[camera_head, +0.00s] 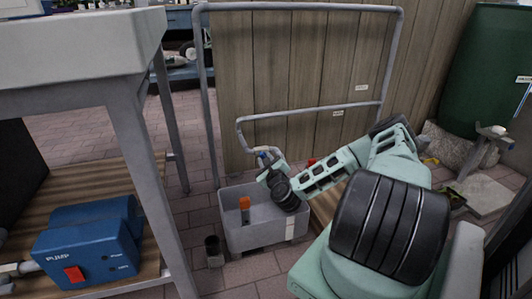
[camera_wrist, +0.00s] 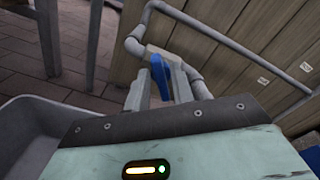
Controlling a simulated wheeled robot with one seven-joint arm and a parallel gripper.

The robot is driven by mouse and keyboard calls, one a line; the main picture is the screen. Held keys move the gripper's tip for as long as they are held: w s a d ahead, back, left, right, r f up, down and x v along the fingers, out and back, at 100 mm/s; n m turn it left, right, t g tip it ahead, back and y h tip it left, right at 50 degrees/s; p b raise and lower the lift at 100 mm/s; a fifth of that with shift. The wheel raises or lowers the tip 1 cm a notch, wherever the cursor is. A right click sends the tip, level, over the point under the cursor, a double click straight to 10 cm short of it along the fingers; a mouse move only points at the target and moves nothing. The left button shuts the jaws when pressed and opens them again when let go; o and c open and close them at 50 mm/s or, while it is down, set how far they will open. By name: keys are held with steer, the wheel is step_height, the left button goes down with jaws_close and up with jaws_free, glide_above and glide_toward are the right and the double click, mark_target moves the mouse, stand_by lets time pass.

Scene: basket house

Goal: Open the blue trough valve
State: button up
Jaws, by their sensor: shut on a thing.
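The blue valve handle (camera_wrist: 160,76) stands between my two fingers in the wrist view, at the end of the grey pipe (camera_wrist: 135,45). My gripper (camera_wrist: 162,88) is shut on it. In the head view my gripper (camera_head: 264,163) is at the lower left end of the grey pipe (camera_head: 243,132), above the grey trough (camera_head: 233,225). A little blue of the handle shows there, but my gripper hides most of the valve. The trough also shows at the left of the wrist view (camera_wrist: 22,118).
An orange-topped object (camera_head: 245,204) stands inside the trough. A small dark cup (camera_head: 213,250) is on the floor beside it. A blue pump box (camera_head: 90,243) with a red switch sits at left under a grey table (camera_head: 85,47). A wooden panel (camera_head: 290,75) stands behind the pipe.

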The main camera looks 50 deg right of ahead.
steer(key=shift+a+f+n+p, duration=0.1)
steer(key=shift+n+p, duration=2.15)
steer(key=shift+n, duration=0.35)
steer(key=shift+a+f+n+p, duration=0.1)
steer(key=shift+n+p, duration=2.15)
steer(key=shift+n, duration=0.35)
steer(key=shift+d+f, duration=0.1)
steer(key=o, duration=0.7)
steer(key=p+v, duration=0.6)
steer(key=v, duration=1.1)
steer(key=shift+s, duration=0.2)
